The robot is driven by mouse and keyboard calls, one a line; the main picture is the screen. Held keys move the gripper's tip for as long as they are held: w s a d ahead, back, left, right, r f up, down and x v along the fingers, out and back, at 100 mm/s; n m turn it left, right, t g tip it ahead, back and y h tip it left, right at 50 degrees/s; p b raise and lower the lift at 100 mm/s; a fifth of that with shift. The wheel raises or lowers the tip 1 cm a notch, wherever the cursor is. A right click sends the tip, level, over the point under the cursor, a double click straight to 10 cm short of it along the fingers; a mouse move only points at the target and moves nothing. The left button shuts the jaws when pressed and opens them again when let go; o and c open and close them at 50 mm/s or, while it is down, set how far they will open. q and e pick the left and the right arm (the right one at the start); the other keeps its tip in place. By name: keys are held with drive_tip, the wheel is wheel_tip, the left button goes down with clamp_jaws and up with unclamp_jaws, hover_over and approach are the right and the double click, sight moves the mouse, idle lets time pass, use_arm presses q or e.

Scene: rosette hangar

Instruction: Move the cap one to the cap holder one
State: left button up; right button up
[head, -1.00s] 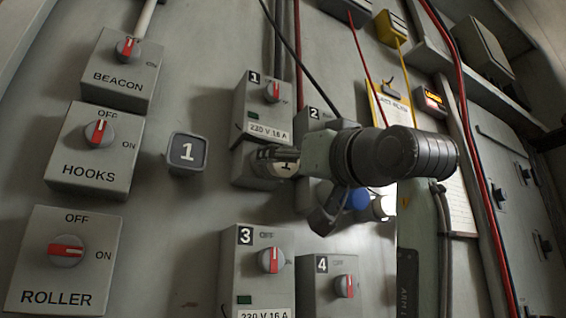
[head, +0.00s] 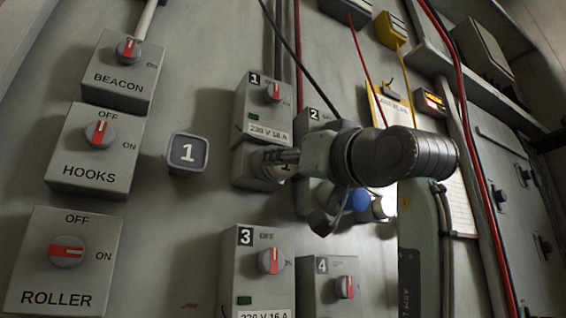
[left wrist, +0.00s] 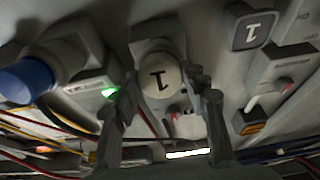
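Cap one is a round pale cap marked 1, seated on the front of the socket box under switch box 1. It shows in the left wrist view (left wrist: 160,84) and partly behind the fingers in the head view (head: 286,170). My left gripper (head: 268,163) is at the cap, its arm reaching across from the right of the head view. In the left wrist view its fingers (left wrist: 158,100) are apart, one on each side of the cap, with a gap on the left. Cap holder one is the grey square holder marked 1 (head: 187,153), left of the cap.
Switch boxes BEACON (head: 122,70), HOOKS (head: 96,150) and ROLLER (head: 60,262) line the left. Box 2 (head: 315,118) is close behind my gripper. Boxes 3 (head: 258,250) and 4 (head: 328,285) are below. Bare wall surrounds the holder.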

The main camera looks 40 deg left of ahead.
use_arm(q)
clamp_jaws()
drive_tip(key=shift+b+v, duration=1)
drive_tip(key=shift+v, duration=2)
use_arm(e)
drive_tip(key=shift+s+x, duration=0.2)
drive_tip(key=shift+x, duration=0.85)
drive_tip(key=shift+a+f, duration=0.1)
use_arm(q)
drive_tip(key=shift+w, duration=0.1)
use_arm(e)
drive_tip(key=shift+s, duration=0.1)
